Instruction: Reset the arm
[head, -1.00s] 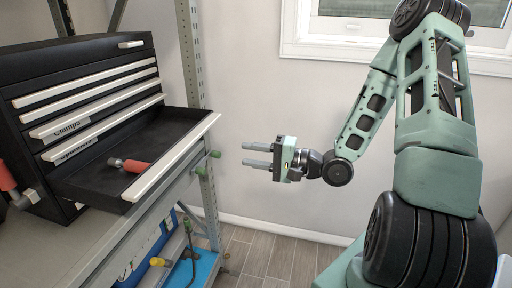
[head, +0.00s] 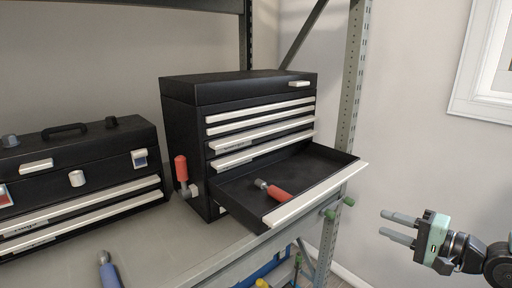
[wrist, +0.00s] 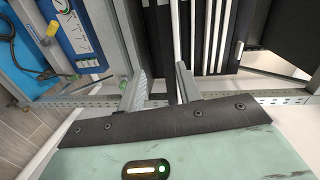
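My gripper (head: 398,228) is at the right of the head view, in free air to the right of the rack. Its two grey fingers are spread apart with nothing between them, and they point left toward the rack. In the wrist view both fingers (wrist: 160,88) also show apart and empty. The black tool chest (head: 240,88) stands on the rack shelf with its bottom drawer (head: 325,192) pulled out. A red-handled tool (head: 276,191) lies in that drawer. My gripper is apart from the drawer.
A second black toolbox (head: 80,165) stands on the shelf (head: 165,240) at the left. A red-handled tool (head: 182,170) stands beside the chest, and a blue-handled one (head: 109,272) is near the front. The rack post (head: 352,90) rises between chest and wall.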

